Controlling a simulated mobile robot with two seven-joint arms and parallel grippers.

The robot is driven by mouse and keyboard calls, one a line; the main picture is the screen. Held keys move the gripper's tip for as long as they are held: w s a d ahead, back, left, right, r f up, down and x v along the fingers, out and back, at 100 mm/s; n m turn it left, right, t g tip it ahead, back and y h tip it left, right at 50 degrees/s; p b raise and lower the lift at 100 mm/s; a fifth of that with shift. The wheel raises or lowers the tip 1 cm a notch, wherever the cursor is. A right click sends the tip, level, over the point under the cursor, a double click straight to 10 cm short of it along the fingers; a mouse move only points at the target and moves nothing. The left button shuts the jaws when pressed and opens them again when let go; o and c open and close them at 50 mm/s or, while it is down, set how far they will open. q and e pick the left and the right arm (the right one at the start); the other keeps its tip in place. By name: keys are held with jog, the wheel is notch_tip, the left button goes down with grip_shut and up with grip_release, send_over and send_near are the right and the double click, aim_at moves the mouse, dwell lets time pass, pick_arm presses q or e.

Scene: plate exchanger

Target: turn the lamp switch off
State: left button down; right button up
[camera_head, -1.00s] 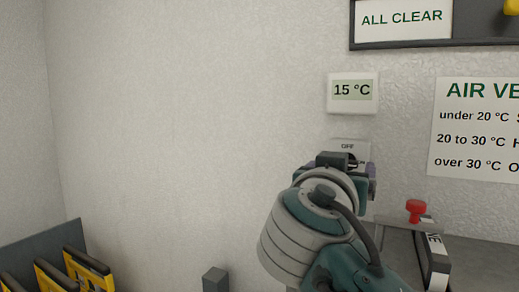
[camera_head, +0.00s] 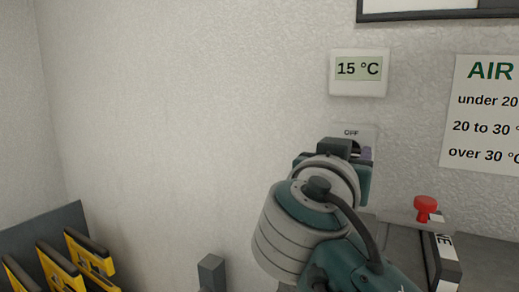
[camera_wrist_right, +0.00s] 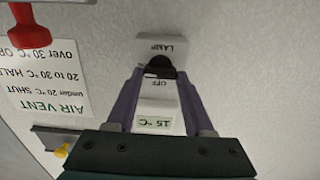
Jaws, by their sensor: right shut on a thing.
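The lamp switch plate (camera_head: 352,131) is on the wall below the 15 °C display, with the word OFF showing above my right gripper (camera_head: 356,155). In the right wrist view the plate (camera_wrist_right: 163,46) appears upside down with LAMP and OFF printed on it. Its black knob (camera_wrist_right: 160,67) sits between the purple fingertips of my right gripper (camera_wrist_right: 160,72), which is shut on it. The knob's exact setting is hard to read, as the fingers and wrist cover part of it. My left gripper is not in view.
The temperature display (camera_head: 358,69) hangs above the switch. An AIR VENT sign (camera_head: 485,115) is to its right. A red knob (camera_head: 425,208) stands on a grey unit at lower right. Yellow-and-black plates (camera_head: 90,262) stand at lower left. The wall left of the switch is clear.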

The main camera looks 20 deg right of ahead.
grip_shut()
dwell(0.3)
jog(key=n, duration=1.7)
jog(key=shift+w+a+f+n, duration=0.15)
jog(key=shift+f+n, duration=0.1)
jog(key=shift+n, duration=0.15)
dwell(0.4)
